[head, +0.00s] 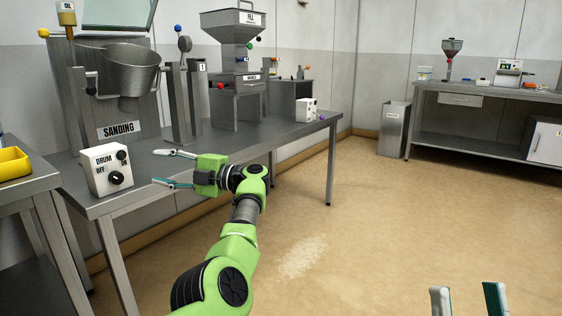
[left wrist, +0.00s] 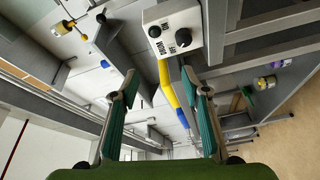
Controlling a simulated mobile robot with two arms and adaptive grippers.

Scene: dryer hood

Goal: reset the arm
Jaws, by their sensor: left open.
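My left arm reaches from the bottom of the head view to the sanding bench. Its green left gripper (head: 173,169) is open and empty, with fingers apart, just right of the white DRUM control box (head: 108,169). In the left wrist view the open left fingers (left wrist: 160,85) frame no held object. The white control box (left wrist: 172,28) shows beyond them with its black knobs. The fingertips of my right gripper (head: 467,296) stand apart at the bottom right of the head view, with nothing seen between them; the rest of it is out of frame.
The metal bench (head: 230,140) carries the SANDING machine (head: 120,75), a FILL hopper (head: 232,28) and a small white box (head: 306,110). A yellow bin (head: 13,165) sits at far left. A second bench (head: 470,140) stands at back right. The tan floor (head: 390,220) between is clear.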

